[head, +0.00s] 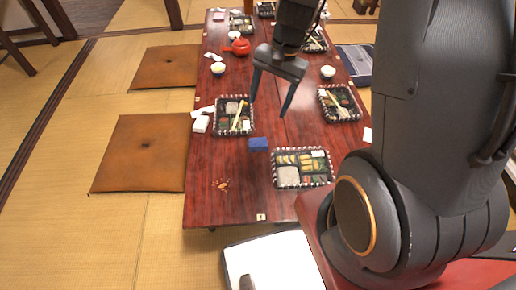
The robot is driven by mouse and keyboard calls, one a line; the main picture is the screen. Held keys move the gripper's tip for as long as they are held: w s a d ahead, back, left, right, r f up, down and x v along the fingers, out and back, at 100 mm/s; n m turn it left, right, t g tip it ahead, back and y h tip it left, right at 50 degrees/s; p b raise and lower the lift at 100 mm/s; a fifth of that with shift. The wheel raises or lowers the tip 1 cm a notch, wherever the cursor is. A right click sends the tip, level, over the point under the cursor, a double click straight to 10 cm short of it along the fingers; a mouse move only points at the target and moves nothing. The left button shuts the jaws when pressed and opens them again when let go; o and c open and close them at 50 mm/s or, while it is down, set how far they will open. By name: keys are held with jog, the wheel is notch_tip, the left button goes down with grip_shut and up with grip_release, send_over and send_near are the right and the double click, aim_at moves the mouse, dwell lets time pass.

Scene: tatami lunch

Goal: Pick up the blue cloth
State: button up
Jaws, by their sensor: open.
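The blue cloth (258,144) shows in the head view as a small, folded, block-like blue piece. It lies on the red-brown wooden table (215,165), between two bento trays. My gripper (268,110) is open and empty, with its two dark fingers pointing down. In the picture it is just above and beyond the cloth, apart from it. I cannot tell its exact height over the table.
A bento tray (302,168) is close to the cloth's lower right, another (234,116) at its upper left, and a third (339,103) at right. A red teapot (239,46) stands farther back. Brown crumbs (222,185) lie near the front. Floor cushions (145,152) are at left.

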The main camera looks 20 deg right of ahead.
jog(key=w+d+f+m+y+b, duration=0.15)
jog(key=w+f+m+b, duration=0.45)
jog(key=f, duration=0.7)
jog(key=m+t+b, duration=0.1)
jog(key=m+b, duration=0.1)
jog(key=m, duration=0.4)
send_near(259, 142)
jog(key=shift+f+y, duration=0.25)
jog(key=shift+f, duration=0.4)
jog(key=shift+b+x, duration=0.6)
jog(key=shift+x, duration=3.25)
jog(key=shift+s, duration=0.1)
jog(key=c, duration=1.2)
jog(key=shift+r, duration=0.15)
notch_tip(259, 142, up, 10)
jog(key=p, duration=0.1)
